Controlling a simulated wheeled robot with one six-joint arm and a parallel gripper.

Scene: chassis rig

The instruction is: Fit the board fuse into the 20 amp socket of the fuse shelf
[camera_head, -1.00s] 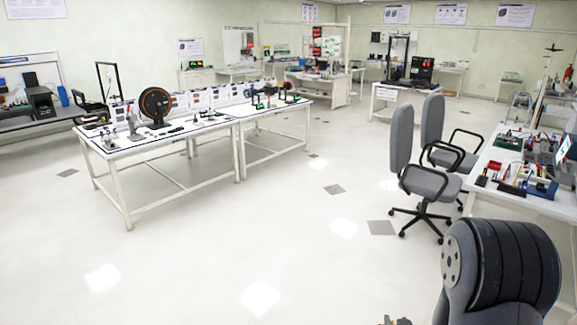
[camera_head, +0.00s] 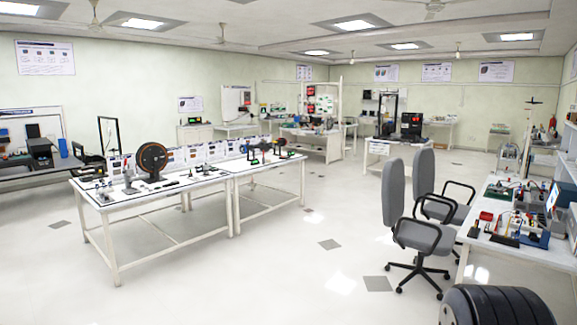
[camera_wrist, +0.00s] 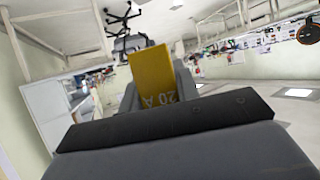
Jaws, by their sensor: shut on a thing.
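My gripper (camera_wrist: 155,92) shows in the wrist view, shut on a yellow board fuse (camera_wrist: 150,78). The fuse is marked "20 A" near its lower end, and the lettering appears upside down. It stands up between the grey fingers, clear of any surface that I can see. The wrist view is upside down, with chairs and tables hanging from the top. The head view does not show my gripper or the fuse. I cannot make out the fuse shelf or its 20 amp socket in either view.
A long white table (camera_head: 150,207) with devices stands left of centre. A right-hand workbench (camera_head: 478,240) carries several small items. Two grey office chairs (camera_head: 410,238) stand beside that bench. The pale floor (camera_head: 250,285) in front is open. My own dark arm part shows at the bottom right.

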